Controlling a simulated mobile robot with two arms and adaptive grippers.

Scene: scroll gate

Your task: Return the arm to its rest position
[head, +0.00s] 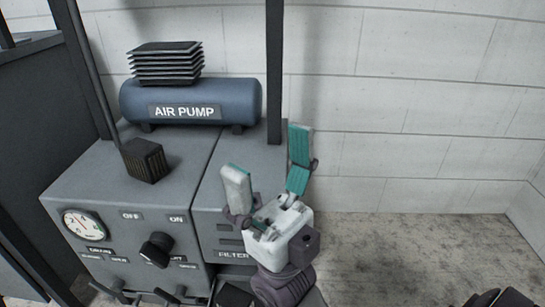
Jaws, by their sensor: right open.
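My right gripper (268,175) is in the lower middle of the head view. Its two fingers with teal pads stand wide apart and point up, with nothing between them. It appears in front of the right side of the grey air pump cabinet (175,185), overlapping the filter panel in the picture. I cannot tell whether it touches the cabinet. My left gripper is not in view.
The blue air pump tank (190,102) sits on the cabinet. A black knob (157,249) and a round gauge (84,224) are on its sloped front. Dark posts (274,70) rise beside it. A pale block wall (420,90) stands behind; the floor (420,255) at right is mostly bare.

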